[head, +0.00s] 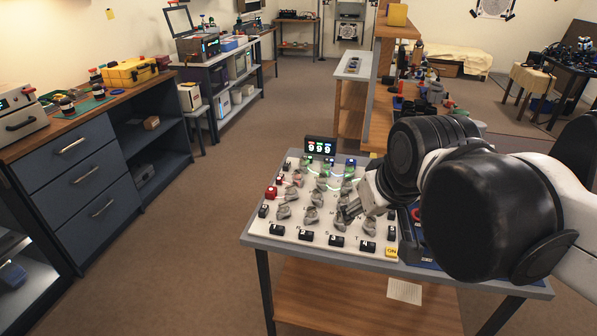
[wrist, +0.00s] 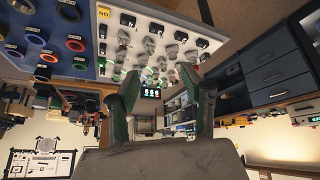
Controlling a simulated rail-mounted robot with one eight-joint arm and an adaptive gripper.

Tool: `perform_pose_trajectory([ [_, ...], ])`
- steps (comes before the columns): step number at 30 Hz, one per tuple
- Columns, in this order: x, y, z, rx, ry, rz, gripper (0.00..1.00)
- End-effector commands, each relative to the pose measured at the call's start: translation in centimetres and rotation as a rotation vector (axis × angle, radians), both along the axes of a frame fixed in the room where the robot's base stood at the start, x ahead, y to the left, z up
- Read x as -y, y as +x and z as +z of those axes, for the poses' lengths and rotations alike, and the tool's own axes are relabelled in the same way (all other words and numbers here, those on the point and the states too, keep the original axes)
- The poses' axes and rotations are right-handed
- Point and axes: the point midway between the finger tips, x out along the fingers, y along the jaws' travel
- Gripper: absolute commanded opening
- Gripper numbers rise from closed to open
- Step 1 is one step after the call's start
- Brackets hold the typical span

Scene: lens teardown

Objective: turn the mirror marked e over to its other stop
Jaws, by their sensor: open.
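A white panel (head: 290,232) on the table carries rows of small grey mirrors (head: 312,215) on mounts. I cannot read which one is marked e; the letters beside the mirrors are too small. Pale and green light lines show among the mirrors at the far side of the panel. My gripper (head: 350,210) is above the right part of the panel, close to the mirrors there, and hides some of them. In the wrist view the two fingers of my gripper (wrist: 165,88) stand wide apart with nothing between them, and the mirrors (wrist: 171,52) show beyond.
A black display (head: 320,145) with green digits stands at the panel's far edge. Black lettered blocks (head: 307,236) line the near edge, and a yellow ON block (head: 391,252) is at the corner. In the wrist view, a blue board with coloured rings (wrist: 75,45) adjoins the panel.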

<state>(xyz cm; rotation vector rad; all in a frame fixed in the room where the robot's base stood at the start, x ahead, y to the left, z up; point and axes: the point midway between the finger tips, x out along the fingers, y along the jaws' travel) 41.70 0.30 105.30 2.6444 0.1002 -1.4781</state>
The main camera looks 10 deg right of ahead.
Motion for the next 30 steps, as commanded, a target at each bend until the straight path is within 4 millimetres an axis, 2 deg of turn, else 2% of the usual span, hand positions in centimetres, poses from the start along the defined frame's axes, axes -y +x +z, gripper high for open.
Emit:
perform_pose_trajectory([
  [1,-0.1,1.4,1.0,-0.014,-0.013,0.024,0.42],
  [6,-0.4,5.7,3.3,-0.069,-0.061,0.112,0.42],
  [15,-1.0,13.8,5.7,-0.162,-0.133,0.274,0.42],
  [23,-1.6,21.0,6.0,-0.24,-0.186,0.421,0.42],
  [30,-2.4,27.5,4.8,-0.311,-0.224,0.56,0.42],
])
